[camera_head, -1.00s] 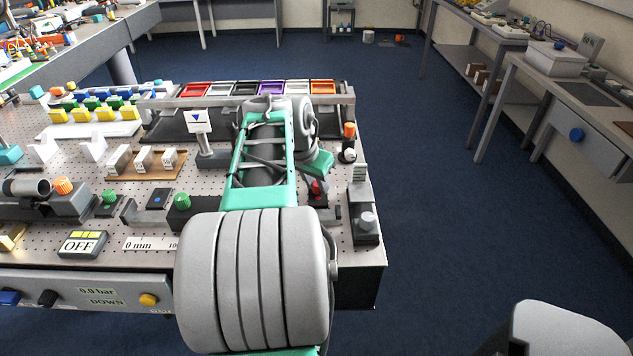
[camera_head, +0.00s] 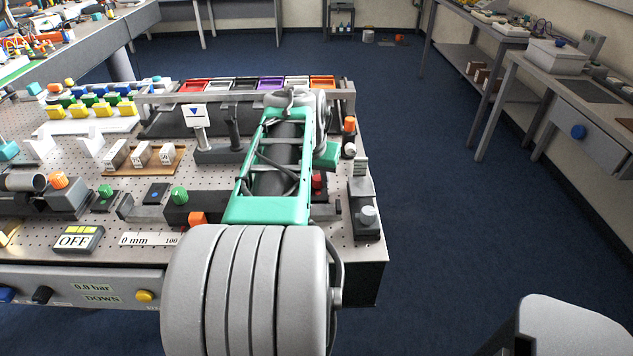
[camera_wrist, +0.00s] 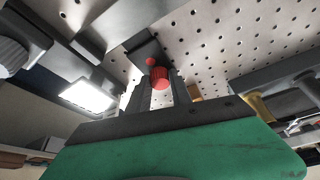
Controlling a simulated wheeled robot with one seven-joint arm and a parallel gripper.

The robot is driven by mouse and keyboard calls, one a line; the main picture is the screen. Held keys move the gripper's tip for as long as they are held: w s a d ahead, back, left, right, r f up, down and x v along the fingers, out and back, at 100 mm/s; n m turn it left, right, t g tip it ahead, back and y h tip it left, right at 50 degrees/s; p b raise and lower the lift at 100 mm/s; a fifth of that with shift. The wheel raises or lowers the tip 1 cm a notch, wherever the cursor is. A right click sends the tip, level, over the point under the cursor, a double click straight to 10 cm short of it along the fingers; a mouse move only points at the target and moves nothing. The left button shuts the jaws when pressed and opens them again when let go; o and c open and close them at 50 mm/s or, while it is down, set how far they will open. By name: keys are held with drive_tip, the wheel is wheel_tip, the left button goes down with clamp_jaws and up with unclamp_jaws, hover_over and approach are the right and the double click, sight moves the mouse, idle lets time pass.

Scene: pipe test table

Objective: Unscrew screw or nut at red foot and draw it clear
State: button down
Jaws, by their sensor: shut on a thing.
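In the wrist view, a round red ribbed knob (camera_wrist: 159,77), seemingly the screw or nut, sits between the two dark fingers of my gripper (camera_wrist: 161,86), which is shut on it. Just beyond it is a smaller red part (camera_wrist: 150,61) on a dark block (camera_wrist: 147,47) by the perforated board. I cannot tell whether the knob is still joined to that block. In the head view, a red part (camera_head: 317,181) shows at the right edge of my arm. My fingers are hidden there behind the arm.
A dark fixture with a grey knob (camera_head: 368,215) stands at the table's right edge, near an orange-topped post (camera_head: 349,125). A black upright lever (camera_head: 235,128) stands left of my arm. Coloured bins (camera_head: 270,84) line the back.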

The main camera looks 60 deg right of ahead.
drive_tip(key=shift+n+t, duration=0.3)
drive_tip(key=shift+n, duration=0.6)
drive_tip(key=shift+s, duration=0.1)
drive_tip(key=shift+s+d+n+t, duration=0.15)
drive_tip(key=shift+n+t, duration=0.15)
drive_tip(key=shift+n, duration=0.4)
drive_tip(key=shift+r+n+t+y+p, duration=0.15)
drive_tip(key=shift+n+t+y+p, duration=0.25)
drive_tip(key=shift+n, duration=0.5)
drive_tip(key=shift+n+y+p, duration=0.3)
drive_tip(key=shift+n+p, duration=0.15)
drive_tip(key=shift+n, duration=0.55)
